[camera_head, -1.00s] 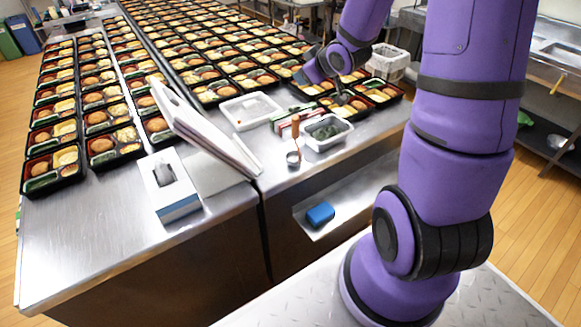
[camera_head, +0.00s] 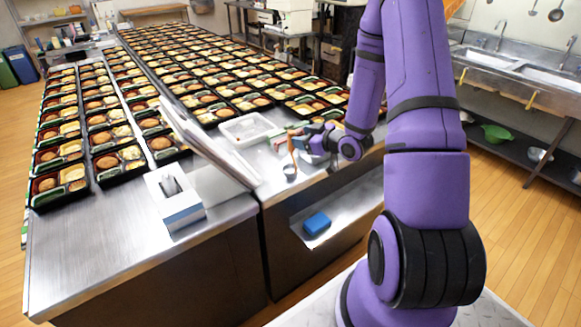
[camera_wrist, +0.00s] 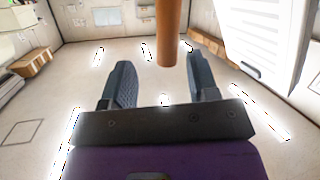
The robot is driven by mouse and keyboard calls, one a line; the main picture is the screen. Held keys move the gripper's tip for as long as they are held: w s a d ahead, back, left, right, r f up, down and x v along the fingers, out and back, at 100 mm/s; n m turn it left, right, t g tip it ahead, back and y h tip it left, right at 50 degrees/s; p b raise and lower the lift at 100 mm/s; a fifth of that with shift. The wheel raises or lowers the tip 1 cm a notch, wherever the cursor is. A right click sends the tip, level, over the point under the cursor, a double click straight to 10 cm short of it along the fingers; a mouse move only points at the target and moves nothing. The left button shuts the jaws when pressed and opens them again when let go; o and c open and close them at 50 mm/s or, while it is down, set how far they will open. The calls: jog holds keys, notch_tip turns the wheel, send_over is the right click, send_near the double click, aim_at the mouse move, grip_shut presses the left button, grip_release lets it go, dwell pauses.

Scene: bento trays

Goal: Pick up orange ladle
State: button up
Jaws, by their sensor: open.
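The orange ladle (camera_head: 291,147) stands near the front edge of the steel counter. Its handle points up and its metal bowl is at the bottom. My gripper (camera_head: 292,138) is at the handle's height, reaching in from the right. In the wrist view, my gripper (camera_wrist: 160,65) is open, with its two dark fingers apart. The orange-brown handle (camera_wrist: 170,30) comes down from the top edge between the fingertips, nearer the right finger. I cannot tell whether it touches. The ladle's bowl is outside the wrist view.
A white tray (camera_head: 246,128) lies behind the ladle. A tilted white panel (camera_head: 208,143) and a white box (camera_head: 176,203) stand to the left. Many bento trays (camera_head: 117,160) fill the counter beyond. A blue block (camera_head: 317,223) is on the shelf below.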

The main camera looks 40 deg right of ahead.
aim_at(293, 148)
jog(key=s+f+m+t+y, duration=0.1)
jog(key=s+f+m+t, duration=0.15)
jog(key=s+f, duration=0.2)
jog(key=shift+n+t, duration=0.25)
jog(key=shift+n, duration=0.2)
jog(key=x, duration=0.5)
jog(key=shift+f, duration=0.25)
jog(key=shift+d+r+x, duration=0.1)
jog(key=shift+x, duration=1.35)
jog(key=shift+d+r+x, duration=0.1)
jog(key=shift+d+x, duration=0.05)
jog(key=shift+x, duration=1.3)
jog(key=shift+c, duration=0.2)
grip_shut()
